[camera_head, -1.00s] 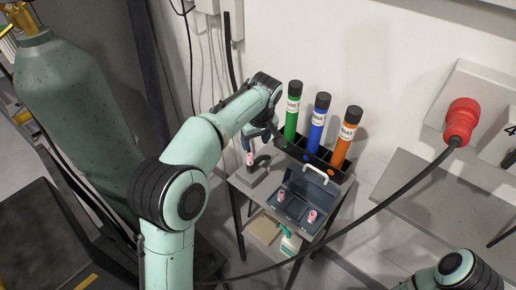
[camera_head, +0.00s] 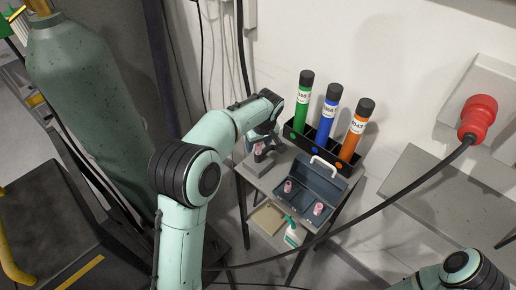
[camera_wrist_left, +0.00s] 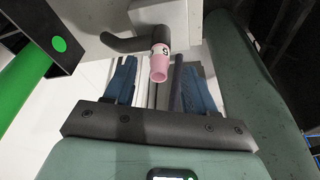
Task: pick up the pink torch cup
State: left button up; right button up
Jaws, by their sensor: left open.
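A pink torch cup (camera_wrist_left: 159,66) sits on the end of a black torch neck (camera_wrist_left: 125,43) in the left wrist view. In the head view this cup (camera_head: 258,149) is small, beside a grey block at the table's back left. My left gripper (camera_wrist_left: 160,82) is open, with its two blue fingers apart on either side of the cup in the picture. I cannot tell its exact depth to the cup. In the head view the left gripper (camera_head: 262,136) is just above the cup and partly hidden by its wrist. The right gripper is out of view.
An open toolbox (camera_head: 318,182) holds two more pink cups (camera_head: 287,186) (camera_head: 319,208). Behind it, a black rack (camera_head: 349,167) holds green, blue and orange tubes. A spray bottle stands on the lower shelf. A black cable crosses in front, and a gas cylinder stands left.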

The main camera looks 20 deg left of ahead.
pick_arm(q)
jog(key=shift+x, duration=0.8)
grip_shut()
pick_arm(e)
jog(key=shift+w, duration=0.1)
pick_arm(q)
jog(key=shift+r, duration=0.1)
notch_tip(320, 180, up, 20)
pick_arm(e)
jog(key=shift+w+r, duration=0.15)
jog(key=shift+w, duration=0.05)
pick_arm(q)
grip_release()
